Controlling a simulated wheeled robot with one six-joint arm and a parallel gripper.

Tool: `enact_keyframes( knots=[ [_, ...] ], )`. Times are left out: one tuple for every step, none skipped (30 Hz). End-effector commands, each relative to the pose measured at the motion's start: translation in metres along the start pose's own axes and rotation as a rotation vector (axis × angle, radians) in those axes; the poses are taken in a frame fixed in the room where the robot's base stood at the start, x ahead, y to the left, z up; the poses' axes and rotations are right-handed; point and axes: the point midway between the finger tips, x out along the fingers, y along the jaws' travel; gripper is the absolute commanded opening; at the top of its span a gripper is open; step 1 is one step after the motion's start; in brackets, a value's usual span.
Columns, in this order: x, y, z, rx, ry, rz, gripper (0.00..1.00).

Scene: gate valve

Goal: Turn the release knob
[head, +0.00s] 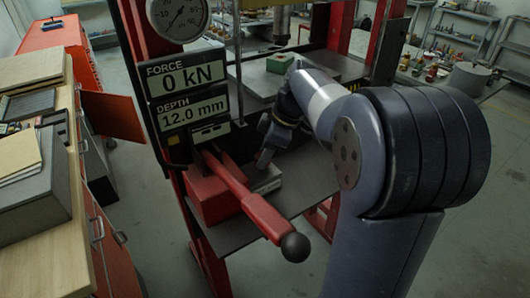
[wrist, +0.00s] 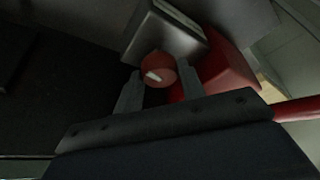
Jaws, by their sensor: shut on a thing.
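The release knob (wrist: 158,70) is a small red round knob with a white mark, in the middle of the wrist view. It sits at the end of a grey metal block (wrist: 168,32) beside a red housing (wrist: 225,68). My gripper (wrist: 160,78) has one finger on each side of the knob and is shut on it. The white mark points slantwise across the knob's face. In the head view, my gripper (head: 267,143) is low beside the red pump body (head: 212,195); the knob itself is hidden there.
A red lever (head: 245,195) with a black ball end juts towards the camera. The display (head: 190,95) reads force 0 kN and depth 12.0 mm, below a round gauge (head: 178,14). A green block (head: 280,63) lies on the press bed behind my arm. A wooden bench stands at left.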

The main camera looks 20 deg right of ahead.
Motion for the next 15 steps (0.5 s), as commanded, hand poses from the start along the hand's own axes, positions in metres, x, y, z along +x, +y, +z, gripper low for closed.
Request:
enact_keyframes(
  knots=[
    [-0.0005,0.0009,0.0000,-0.031,0.000,-0.013,0.15],
    [-0.0007,0.0012,-0.0002,-0.049,0.000,-0.019,0.15],
    [-0.0008,0.0013,-0.0002,-0.072,0.000,-0.029,0.15],
    [-0.0007,0.0013,-0.0001,-0.088,0.000,-0.036,0.15],
    [-0.0005,0.0015,-0.0001,-0.103,-0.001,-0.042,0.15],
    [-0.0004,0.0016,0.0000,-0.121,-0.001,-0.049,0.15],
    [-0.0004,0.0016,0.0000,-0.134,-0.001,-0.055,0.15],
    [-0.0005,0.0016,-0.0001,-0.145,-0.001,-0.060,0.15],
    [-0.0006,0.0017,-0.0001,-0.160,-0.001,-0.065,0.15],
    [-0.0007,0.0019,-0.0002,-0.168,-0.001,-0.068,0.15],
    [-0.0007,0.0020,-0.0002,-0.177,-0.001,-0.071,0.15],
    [-0.0007,0.0021,-0.0002,-0.187,-0.001,-0.075,0.15],
    [-0.0006,0.0020,-0.0002,-0.193,-0.001,-0.078,0.15],
    [-0.0006,0.0020,-0.0001,-0.197,-0.001,-0.080,0.15],
    [-0.0005,0.0020,-0.0001,-0.203,-0.001,-0.083,0.15]
  ],
)
